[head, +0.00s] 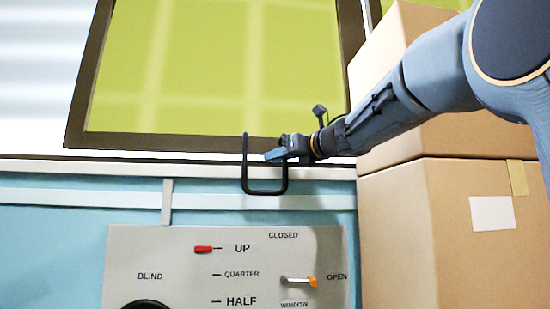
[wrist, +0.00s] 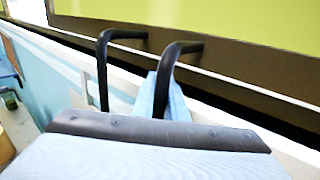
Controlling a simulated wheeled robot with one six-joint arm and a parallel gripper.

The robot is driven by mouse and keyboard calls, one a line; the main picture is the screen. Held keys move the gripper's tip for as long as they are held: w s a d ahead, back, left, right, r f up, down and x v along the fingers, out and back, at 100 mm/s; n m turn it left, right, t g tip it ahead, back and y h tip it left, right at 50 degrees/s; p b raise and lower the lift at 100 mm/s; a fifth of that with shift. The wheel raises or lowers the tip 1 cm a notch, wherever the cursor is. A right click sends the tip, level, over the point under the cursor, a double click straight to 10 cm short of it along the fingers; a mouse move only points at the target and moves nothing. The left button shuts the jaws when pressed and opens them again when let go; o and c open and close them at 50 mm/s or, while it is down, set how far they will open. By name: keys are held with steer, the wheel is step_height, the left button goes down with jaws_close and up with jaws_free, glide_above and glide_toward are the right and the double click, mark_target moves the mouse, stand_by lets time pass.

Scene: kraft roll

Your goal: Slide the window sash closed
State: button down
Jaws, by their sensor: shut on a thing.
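The window sash has a dark brown frame (head: 190,144) around a yellow-green pane (head: 230,70) and fills the upper middle of the head view. Its lower frame also shows in the wrist view (wrist: 240,70). A black U-shaped handle (head: 246,172) hangs at the sash's lower rail; in the wrist view both its bars (wrist: 104,75) rise in front of the frame. My gripper (head: 279,153) reaches in from the right and is shut on the handle's right bar. The wrist view shows one blue finger (wrist: 173,105) beside that bar; the near finger hides its lower part.
A grey panel (head: 200,268) below has BLIND and WINDOW markings; its orange-tipped lever (head: 298,281) points toward OPEN. Stacked cardboard boxes (head: 395,240) stand at the right, behind my arm. A pale ledge (head: 90,168) runs beneath the sash. Left of the handle looks clear.

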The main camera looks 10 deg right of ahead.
steer(key=c, duration=1.8)
jaws_free()
steer(key=shift+w+d+f, duration=0.1)
steer(key=shift+d, duration=0.3)
steer(key=shift+o, duration=0.2)
steer(key=shift+a, duration=0.15)
steer(key=b+v, duration=0.2)
steer(key=v, duration=0.6)
